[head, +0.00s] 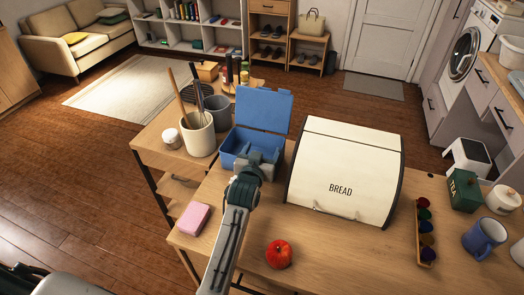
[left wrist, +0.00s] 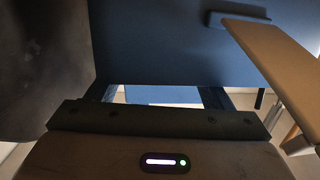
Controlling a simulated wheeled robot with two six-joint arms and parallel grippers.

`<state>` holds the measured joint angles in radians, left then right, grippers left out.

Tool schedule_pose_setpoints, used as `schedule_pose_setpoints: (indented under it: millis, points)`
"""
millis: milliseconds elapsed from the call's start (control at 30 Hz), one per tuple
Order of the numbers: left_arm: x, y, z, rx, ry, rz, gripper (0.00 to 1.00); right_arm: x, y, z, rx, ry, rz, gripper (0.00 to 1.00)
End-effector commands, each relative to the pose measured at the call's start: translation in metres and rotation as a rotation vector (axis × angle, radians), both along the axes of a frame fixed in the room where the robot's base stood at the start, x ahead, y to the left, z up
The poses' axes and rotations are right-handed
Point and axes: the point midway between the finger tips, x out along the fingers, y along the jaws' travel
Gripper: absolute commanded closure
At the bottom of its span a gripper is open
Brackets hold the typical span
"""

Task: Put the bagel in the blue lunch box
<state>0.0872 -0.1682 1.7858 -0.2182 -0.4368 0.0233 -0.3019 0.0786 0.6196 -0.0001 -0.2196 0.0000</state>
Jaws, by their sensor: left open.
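The blue lunch box (head: 228,157) stands on the wooden counter, left of the bread box, with its lid (head: 263,108) raised at the back. My left gripper (head: 262,158) is over the front right part of the lunch box and hides part of its inside. In the left wrist view my left gripper (left wrist: 160,96) has its two dark fingers apart, with nothing seen between them. A blue surface (left wrist: 170,50), which looks like the lunch box, fills much of that view. I see no bagel in either view. My right gripper is not in view.
The cream bread box (head: 340,165) is shut, close right of the lunch box. A utensil crock (head: 197,135) stands close left. A pink sponge (head: 192,219) and a red apple (head: 279,254) lie in front. A capsule rack (head: 426,232), tea tin (head: 463,190) and blue mug (head: 483,238) stand right.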

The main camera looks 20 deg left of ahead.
Motion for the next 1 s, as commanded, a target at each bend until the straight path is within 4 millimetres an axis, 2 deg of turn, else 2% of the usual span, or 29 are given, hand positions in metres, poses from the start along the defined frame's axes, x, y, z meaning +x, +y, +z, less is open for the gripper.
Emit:
schedule_pose_setpoints:
  millis: [167,400,600,800,1000]
  points:
    - [-0.026,-0.002,0.008,-0.002,0.005,0.0,0.26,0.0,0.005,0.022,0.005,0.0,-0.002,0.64]
    - [-0.074,-0.004,0.015,-0.001,0.006,0.0,0.26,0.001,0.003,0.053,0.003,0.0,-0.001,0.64]
    - [-0.103,-0.006,0.018,0.0,0.004,0.0,0.26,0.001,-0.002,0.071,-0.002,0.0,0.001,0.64]
    - [-0.115,-0.007,0.017,-0.001,0.002,0.0,0.26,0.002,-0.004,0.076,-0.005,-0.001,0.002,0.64]
    - [-0.116,-0.007,0.016,-0.001,0.001,0.001,0.26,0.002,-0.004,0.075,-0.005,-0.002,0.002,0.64]
